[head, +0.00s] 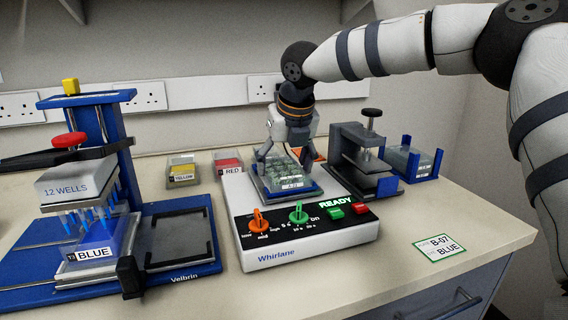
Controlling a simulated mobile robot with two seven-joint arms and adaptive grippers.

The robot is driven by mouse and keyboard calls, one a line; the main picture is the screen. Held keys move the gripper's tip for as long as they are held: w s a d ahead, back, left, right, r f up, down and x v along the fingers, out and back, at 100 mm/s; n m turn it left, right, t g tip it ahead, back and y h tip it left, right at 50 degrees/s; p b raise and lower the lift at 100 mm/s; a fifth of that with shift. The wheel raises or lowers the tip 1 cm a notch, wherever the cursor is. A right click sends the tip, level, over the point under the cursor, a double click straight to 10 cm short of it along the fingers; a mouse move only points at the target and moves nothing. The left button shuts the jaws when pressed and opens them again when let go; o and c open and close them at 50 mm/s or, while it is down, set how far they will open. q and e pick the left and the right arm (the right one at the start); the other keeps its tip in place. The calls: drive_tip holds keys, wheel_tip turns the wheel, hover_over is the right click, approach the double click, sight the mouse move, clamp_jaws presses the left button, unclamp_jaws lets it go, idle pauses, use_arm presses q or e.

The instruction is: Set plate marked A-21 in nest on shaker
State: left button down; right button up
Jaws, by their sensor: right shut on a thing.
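A clear well plate (285,174) with a small white label, too small to read surely, is at the back of the white Whirlane shaker (300,258). Blue shows along the plate's lower edge, at the shaker's nest (300,195). I cannot tell whether the plate rests fully in the nest or is just above it. My right gripper (284,155) comes down from above and is shut on the plate, one finger at each side. The shaker's panel has an orange knob, a green knob and a lit READY sign. My left gripper is not in view.
A blue Velbrin press (180,235) with a BLUE-labelled plate stands at left. YELLOW (182,170) and RED (229,163) trays are behind. A dark clamp device (362,160) and a blue holder (415,160) stand at right. A B-07 BLUE card (440,247) lies front right, with clear bench around it.

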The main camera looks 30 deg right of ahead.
drive_tip(key=shift+f, duration=0.1)
drive_tip(key=shift+f, duration=0.1)
drive_tip(key=o, duration=1.1)
drive_tip(key=shift+o, duration=0.2)
drive_tip(key=shift+r, duration=0.3)
drive_tip(key=v, duration=1.2)
drive_tip(key=shift+s+a+f, duration=0.1)
drive_tip(key=shift+f, duration=0.1)
